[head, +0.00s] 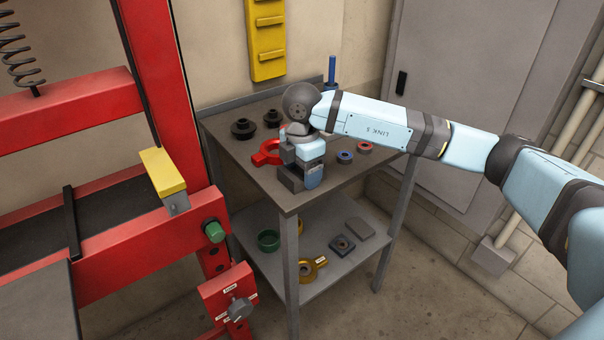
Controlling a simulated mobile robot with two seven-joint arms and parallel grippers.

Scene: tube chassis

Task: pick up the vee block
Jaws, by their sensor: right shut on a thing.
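My right gripper (301,177) is low over the front part of the grey table top (345,178), with its dark fingers pointing down. It is shut on a small blue-grey block (314,176), which I take to be the vee block. The fingers and hand cover much of the block, and no groove shows. I cannot tell whether the block touches the table top. My left gripper is not in view.
A red ring-ended part (264,156) lies just left of the gripper. Black flanged parts (243,129) stand behind, and small rings (345,157) lie to the right. A red press frame (140,230) stands close on the left. A lower shelf (325,235) holds several parts.

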